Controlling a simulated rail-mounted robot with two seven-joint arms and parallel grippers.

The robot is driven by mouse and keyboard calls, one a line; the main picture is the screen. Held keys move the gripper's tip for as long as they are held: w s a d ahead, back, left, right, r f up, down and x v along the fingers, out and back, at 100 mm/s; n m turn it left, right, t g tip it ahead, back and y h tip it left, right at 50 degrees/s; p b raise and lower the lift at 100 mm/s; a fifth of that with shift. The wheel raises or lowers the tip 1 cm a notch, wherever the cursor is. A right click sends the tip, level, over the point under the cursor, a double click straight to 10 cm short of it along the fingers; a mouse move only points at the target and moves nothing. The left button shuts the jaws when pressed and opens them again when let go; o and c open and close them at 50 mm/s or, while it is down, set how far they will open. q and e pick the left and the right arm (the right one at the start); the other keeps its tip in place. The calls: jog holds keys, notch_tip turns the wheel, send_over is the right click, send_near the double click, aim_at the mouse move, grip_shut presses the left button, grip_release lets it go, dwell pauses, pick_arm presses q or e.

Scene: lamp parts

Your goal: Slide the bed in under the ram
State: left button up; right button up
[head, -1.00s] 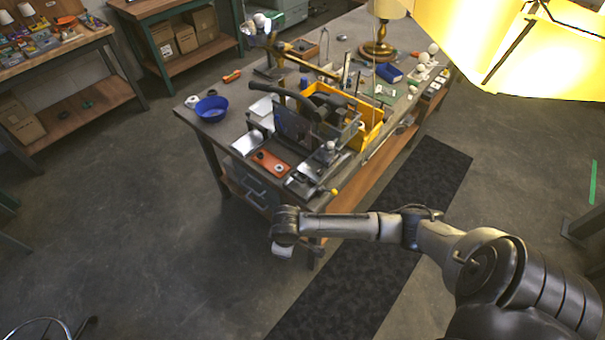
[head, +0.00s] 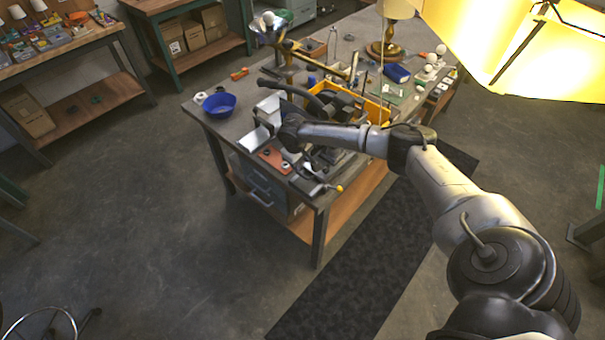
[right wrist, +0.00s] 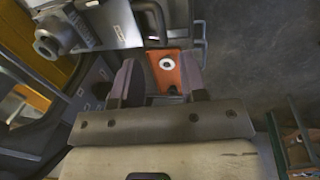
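A flat orange-red plate (head: 270,157), which I take for the bed, lies at the near left end of the bench. In the right wrist view this orange plate (right wrist: 184,62) carries a pale ring with a dark hole. My right gripper (right wrist: 160,82) is open, with its two fingers apart and the plate showing between and beyond them; contact cannot be told. In the head view my right forearm and wrist reach over the bench and hide the gripper's fingertips. A dark press-like machine with a curved lever (head: 306,98) stands behind the wrist. I cannot make out the ram. My left gripper is out of view.
A yellow bin (head: 380,115) and a brass lamp base (head: 384,50) are farther back. A yellow-knobbed handle (head: 339,188) is at the front edge. The wrist view shows a grey metal fitting (right wrist: 48,42) close at left.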

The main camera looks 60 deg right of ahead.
aim_at(303, 175)
jog(key=f, duration=0.2)
jog(key=d+f, duration=0.1)
jog(key=f, duration=0.2)
jog(key=f+b, duration=0.1)
jog(key=f, duration=0.2)
jog(key=shift+s+d, duration=0.15)
jog(key=shift+d, duration=0.05)
jog(key=shift+f, duration=0.1)
grip_shut()
